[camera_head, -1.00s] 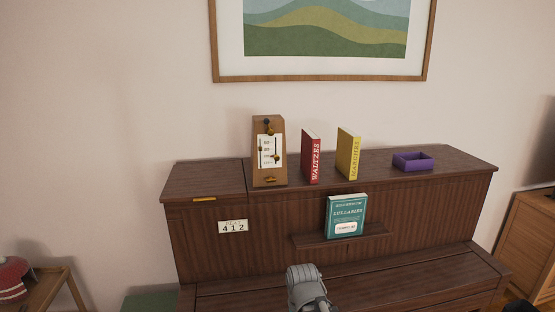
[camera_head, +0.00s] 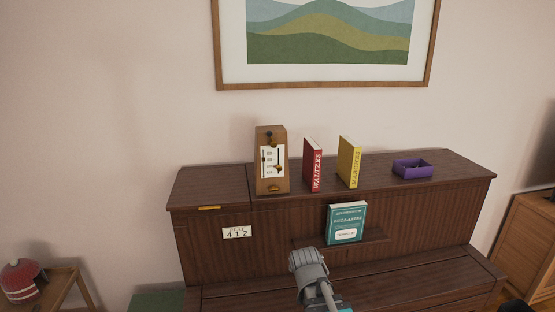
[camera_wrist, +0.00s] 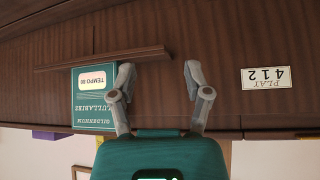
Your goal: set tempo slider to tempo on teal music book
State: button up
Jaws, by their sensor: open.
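The teal music book (camera_head: 346,211) leans upright on the piano's music ledge. In the wrist view the book (camera_wrist: 92,113) is upside down, and its pale label (camera_wrist: 96,78) seems to read "TEMPO 80". A wooden metronome (camera_head: 265,183) stands on the piano top, with a white scale and small dark and brass parts on its face. I cannot tell the exact slider setting. My gripper (camera_wrist: 157,76) is open and empty in front of the piano front, between the book and the number plate in the wrist view. The metronome is not in the wrist view.
A red book (camera_head: 313,165), a yellow book (camera_head: 349,162) and a purple tray (camera_head: 412,169) stand right of the metronome. A "PLAY 412" plate (camera_head: 237,232) is on the piano front. A yellow strip (camera_head: 209,208) lies at the top's left edge. The piano top's left end is clear.

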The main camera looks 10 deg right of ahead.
jog(key=w+a+r+t+p, duration=0.1)
jog(key=w+r+t+p, duration=0.3)
jog(key=r, duration=0.8)
jog(key=w+a+r+t+y+p, duration=0.1)
jog(key=w+r+t+p, duration=0.4)
jog(key=r, duration=0.7)
jog(key=shift+w+a+r+m+t+y, duration=0.35)
jog(key=shift+w+a+t, duration=0.1)
jog(key=shift+t, duration=0.25)
